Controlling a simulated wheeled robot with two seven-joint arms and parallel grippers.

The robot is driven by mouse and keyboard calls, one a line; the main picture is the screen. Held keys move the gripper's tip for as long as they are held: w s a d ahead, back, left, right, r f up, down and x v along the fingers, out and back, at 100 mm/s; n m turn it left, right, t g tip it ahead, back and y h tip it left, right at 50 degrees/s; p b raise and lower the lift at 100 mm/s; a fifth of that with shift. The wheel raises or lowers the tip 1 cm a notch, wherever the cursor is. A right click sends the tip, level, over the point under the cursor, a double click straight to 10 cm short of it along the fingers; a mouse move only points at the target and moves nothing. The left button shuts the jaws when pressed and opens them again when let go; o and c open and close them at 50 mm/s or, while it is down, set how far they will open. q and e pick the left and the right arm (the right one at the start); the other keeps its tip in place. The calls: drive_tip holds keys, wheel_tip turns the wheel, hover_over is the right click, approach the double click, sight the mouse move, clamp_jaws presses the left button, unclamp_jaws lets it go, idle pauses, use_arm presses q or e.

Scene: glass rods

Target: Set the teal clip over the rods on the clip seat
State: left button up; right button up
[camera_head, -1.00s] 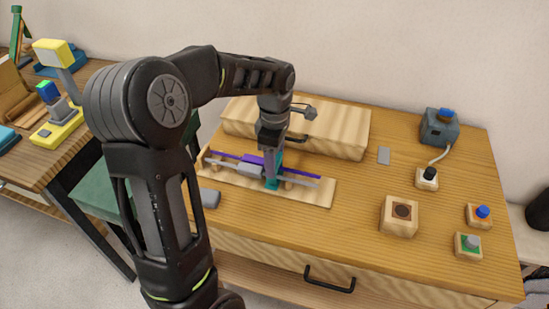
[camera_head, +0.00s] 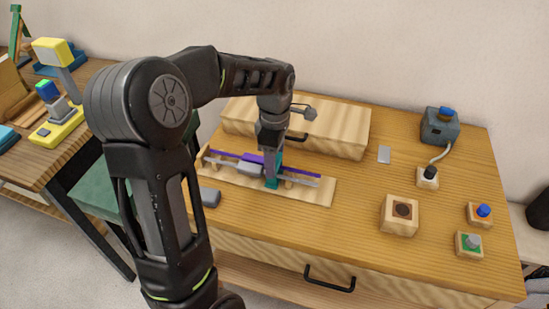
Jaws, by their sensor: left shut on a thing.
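My left gripper (camera_head: 272,172) points down over the wooden rod stand (camera_head: 318,194) and is shut on the teal clip (camera_head: 273,183). The clip shows at the fingertips, at the level of the rods; whether it sits fully on its seat is hidden by the fingers. A purple rod (camera_head: 226,154) and a grey rod (camera_head: 222,163) lie along the stand and pass by the clip. A grey block (camera_head: 251,169) sits on the rods just left of the gripper. My right gripper is not in view.
A wooden box with a dark handle (camera_head: 335,130) stands behind the stand. A small grey block (camera_head: 209,197) lies in front on the left. A wooden block with a round hole (camera_head: 399,215) and several button boxes stand on the right. The table front is clear.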

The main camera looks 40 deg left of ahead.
use_arm(q)
drive_tip(key=shift+f, duration=0.3)
drive_tip(key=o, duration=1.1)
drive_tip(key=shift+r+p, duration=0.35)
drive_tip(key=shift+r, duration=0.25)
wheel_tip(320, 180, up, 10)
drive_tip(key=p, duration=0.7)
drive_tip(key=shift+f, duration=0.1)
